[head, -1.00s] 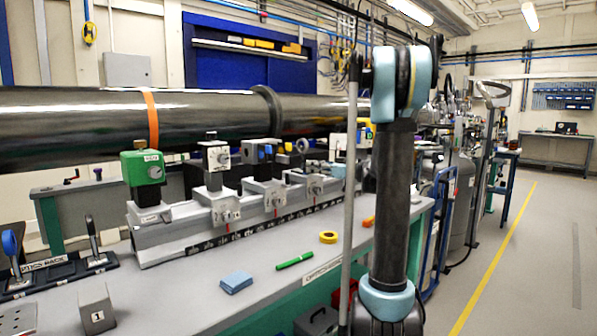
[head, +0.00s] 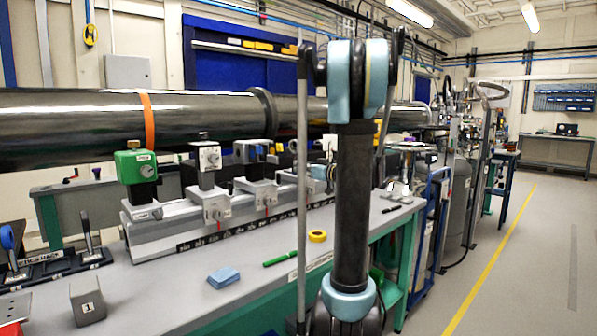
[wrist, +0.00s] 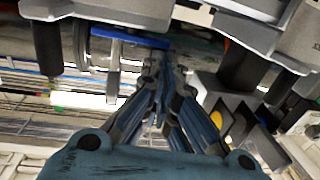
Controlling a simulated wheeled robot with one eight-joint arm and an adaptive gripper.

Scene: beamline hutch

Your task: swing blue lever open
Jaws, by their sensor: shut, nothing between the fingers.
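In the wrist view, a blue bar (wrist: 130,38), which looks like a lever, lies crosswise below grey housings. My gripper (wrist: 163,68) is shut and empty, its fingertips close to the bar's right end. I cannot tell whether they touch it. In the head view, my gripper is hidden behind my arm, near the right part of the rail of optics mounts. A separate blue-handled lever (head: 7,237) stands upright on a dark base at the far left of the bench, well away from my arm.
The bench (head: 170,290) holds a green-topped mount (head: 136,167), a grey block marked 1 (head: 88,300), a blue pad (head: 224,277), a green pen (head: 281,258) and yellow tape (head: 317,236). A large dark pipe (head: 70,125) runs behind. Open floor (head: 540,270) lies to the right.

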